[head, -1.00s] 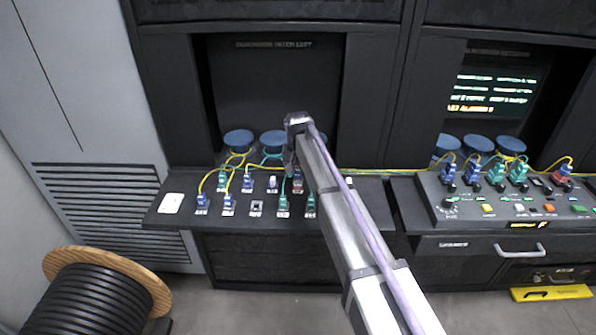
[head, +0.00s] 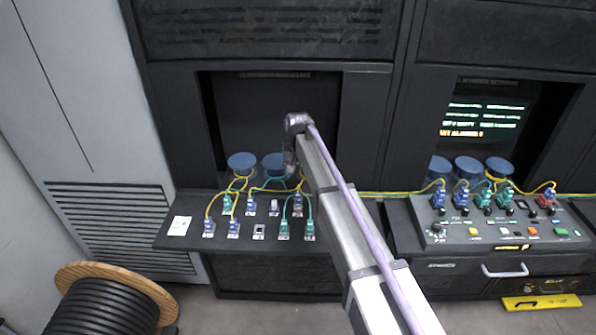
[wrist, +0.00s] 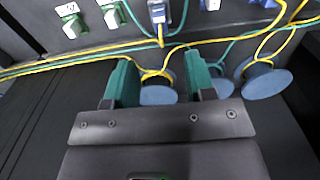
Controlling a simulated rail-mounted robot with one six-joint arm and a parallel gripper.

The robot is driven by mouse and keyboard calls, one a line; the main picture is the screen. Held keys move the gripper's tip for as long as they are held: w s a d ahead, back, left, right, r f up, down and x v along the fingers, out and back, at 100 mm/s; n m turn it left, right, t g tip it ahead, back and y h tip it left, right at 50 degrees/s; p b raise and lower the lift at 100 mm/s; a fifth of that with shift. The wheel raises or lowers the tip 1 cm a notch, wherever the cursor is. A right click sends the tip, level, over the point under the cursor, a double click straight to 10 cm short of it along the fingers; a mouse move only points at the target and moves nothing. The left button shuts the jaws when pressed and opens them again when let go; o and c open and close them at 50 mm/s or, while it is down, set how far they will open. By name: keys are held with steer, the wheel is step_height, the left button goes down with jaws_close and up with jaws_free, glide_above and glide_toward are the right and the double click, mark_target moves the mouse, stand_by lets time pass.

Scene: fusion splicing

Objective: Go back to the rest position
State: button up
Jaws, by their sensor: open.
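My gripper (head: 289,165) hangs at the end of my arm in the head view, in front of the dark recess and above the left connector shelf (head: 185,242). In the wrist view its two green fingers (wrist: 160,80) stand wide apart with nothing between them. Yellow and teal cables (wrist: 150,72) and blue round spools (wrist: 264,88) lie beyond the fingers; I cannot tell the exact gap. Part of the shelf's right side is hidden behind my arm in the head view.
Blue and green plugs (head: 284,230) with looping cables stand on the shelf. On the right are a console (head: 455,232) with buttons and plugs, a lit screen (head: 485,120) and a yellow level (head: 540,302). A black cable drum (head: 95,305) stands at lower left.

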steer(key=shift+f, duration=0.1)
steer(key=s+d+f+b, duration=0.1)
steer(key=s+d, duration=0.6)
steer(key=s, duration=0.4)
steer(key=s+d+f+b, duration=0.1)
steer(key=s+d, duration=0.7)
steer(key=s, duration=0.3)
steer(key=s+d+b, duration=0.1)
steer(key=s+d, duration=0.7)
steer(key=s, duration=0.3)
steer(key=shift+s+f, duration=0.25)
steer(key=shift+f, duration=0.15)
steer(key=shift+w+a, duration=0.1)
